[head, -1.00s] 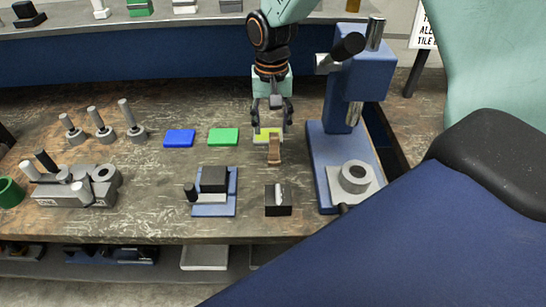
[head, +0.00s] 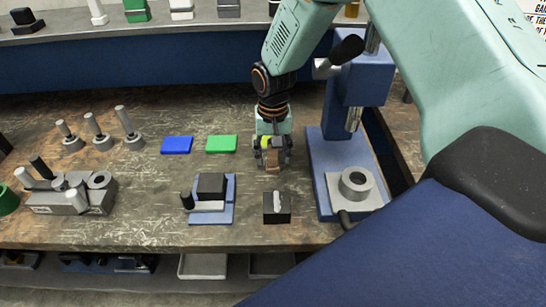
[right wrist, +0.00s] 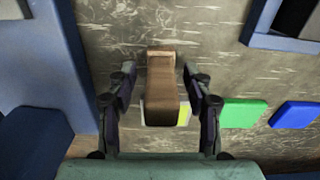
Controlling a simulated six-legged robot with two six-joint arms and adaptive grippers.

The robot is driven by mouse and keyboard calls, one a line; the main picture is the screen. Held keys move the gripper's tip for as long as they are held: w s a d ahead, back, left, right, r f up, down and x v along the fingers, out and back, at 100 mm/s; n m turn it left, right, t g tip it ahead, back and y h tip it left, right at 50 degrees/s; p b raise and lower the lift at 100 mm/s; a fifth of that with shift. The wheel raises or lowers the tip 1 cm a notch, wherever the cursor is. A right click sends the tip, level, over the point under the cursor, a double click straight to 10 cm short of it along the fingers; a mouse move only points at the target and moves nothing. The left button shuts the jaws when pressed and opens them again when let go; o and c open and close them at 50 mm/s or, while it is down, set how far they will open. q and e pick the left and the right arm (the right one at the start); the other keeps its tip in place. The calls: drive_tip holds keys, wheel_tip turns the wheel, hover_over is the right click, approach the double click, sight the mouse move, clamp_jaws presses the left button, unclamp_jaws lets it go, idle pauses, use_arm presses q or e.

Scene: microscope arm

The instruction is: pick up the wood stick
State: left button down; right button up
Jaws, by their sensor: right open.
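The wood stick (right wrist: 162,85) is a short brown piece seen in the right wrist view, with its lower part over a yellow-green and white pad (right wrist: 184,115). In the head view only a small brown bit of the stick (head: 272,161) shows, mostly hidden by my right gripper (head: 273,158). The right gripper is open, with one finger on each side of the stick. The right wrist view shows gaps between the fingers (right wrist: 160,76) and the stick. My left gripper is not in view.
A blue microscope-like stand (head: 352,90) rises close to the right of the gripper. Green (head: 221,143) and blue (head: 177,145) pads lie to the left. A black block (head: 277,208) with a white piece sits in front. The worn tabletop between is clear.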

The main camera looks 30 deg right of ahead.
drive_tip(key=shift+s+a+r, duration=0.15)
drive_tip(key=shift+a+r, duration=0.05)
drive_tip(key=shift+c, duration=1.3)
drive_tip(key=shift+d+f, duration=0.1)
drive_tip(key=shift+d, duration=0.05)
drive_tip(key=c, duration=0.6)
clamp_jaws()
wheel_tip(320, 180, up, 10)
drive_tip(key=shift+r+p, duration=0.1)
drive_tip(key=shift+p, duration=0.2)
